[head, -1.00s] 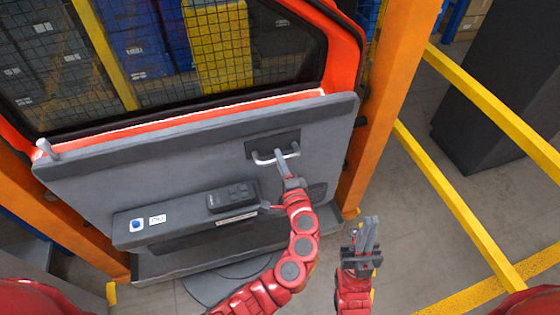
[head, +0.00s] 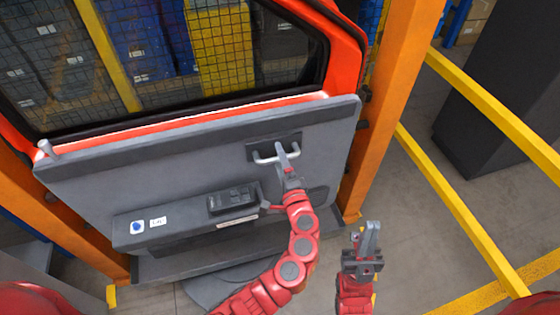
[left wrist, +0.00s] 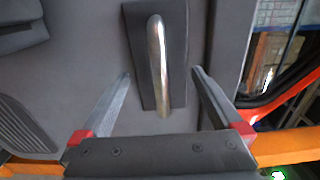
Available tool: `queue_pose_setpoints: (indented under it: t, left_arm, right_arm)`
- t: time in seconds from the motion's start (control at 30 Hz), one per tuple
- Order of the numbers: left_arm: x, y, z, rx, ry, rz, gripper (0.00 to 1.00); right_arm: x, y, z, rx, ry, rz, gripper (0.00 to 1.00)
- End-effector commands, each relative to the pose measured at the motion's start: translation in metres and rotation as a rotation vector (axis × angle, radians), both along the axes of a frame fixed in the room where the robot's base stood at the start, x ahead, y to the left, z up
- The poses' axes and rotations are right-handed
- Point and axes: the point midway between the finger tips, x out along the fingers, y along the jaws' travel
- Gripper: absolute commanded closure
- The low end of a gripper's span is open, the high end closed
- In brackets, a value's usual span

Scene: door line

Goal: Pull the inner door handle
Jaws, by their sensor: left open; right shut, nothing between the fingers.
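The inner door handle (head: 264,157) is a silver bar on a dark plate in the upper right of the grey door panel (head: 90,185). It also shows in the left wrist view as a shiny bar (left wrist: 157,60). My left gripper (head: 281,152) is at the handle, in front of part of it. In the left wrist view my left gripper (left wrist: 160,82) is open, one finger on each side of the handle, with gaps between the bar and both fingers. My right gripper (head: 371,228) is shut and empty, right of the door and apart from it.
An orange post (head: 385,110) stands right of the door. Yellow rails (head: 465,205) and a dark cabinet (head: 500,90) are further right. The door's armrest with a switch block (head: 232,200) juts out below the handle. Floor is clear around my right gripper.

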Motion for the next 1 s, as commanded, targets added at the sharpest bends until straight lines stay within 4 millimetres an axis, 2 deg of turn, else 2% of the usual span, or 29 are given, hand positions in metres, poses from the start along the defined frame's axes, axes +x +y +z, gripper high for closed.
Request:
queue_pose_setpoints:
  t: [0.5, 1.0]
  left_arm:
    - [-0.002, -0.001, 0.0, 0.0, -0.001, -0.001, 0.0]
    - [-0.052, -0.018, -0.001, -0.001, -0.001, -0.002, 0.0]
  right_arm:
    - [0.0, 0.0, 0.0, 0.0, 0.0, 0.0, 1.0]
    - [0.0, 0.0, -0.007, 0.0, 0.0, 0.0, 1.0]
